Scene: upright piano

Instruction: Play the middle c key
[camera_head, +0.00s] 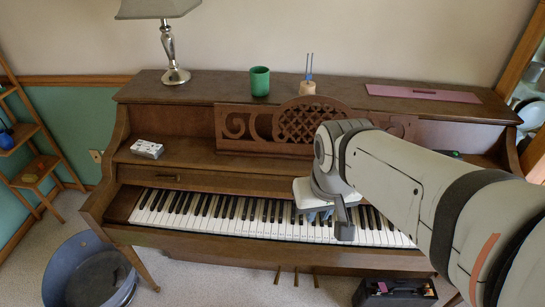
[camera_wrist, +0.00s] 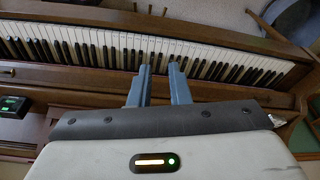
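The upright piano (camera_head: 200,180) is brown wood, and its keyboard (camera_head: 215,218) of white and black keys runs across the front. My gripper (camera_head: 320,214) is over the middle part of the keyboard in the head view, and my arm hides some keys to the right. In the wrist view, the two blue-grey fingers of my gripper (camera_wrist: 160,68) are apart with nothing between them. Their tips overlap the near edge of the keyboard (camera_wrist: 90,42) in that picture. No key is marked as middle c, and I cannot tell whether the tips touch a key.
A lamp (camera_head: 170,50), a green cup (camera_head: 260,81), a small pot (camera_head: 307,87) and a pink strip (camera_head: 422,92) are on the piano top. A white box (camera_head: 147,149) lies on the left ledge. A blue bin (camera_head: 92,275) and black case (camera_head: 395,293) are on the floor.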

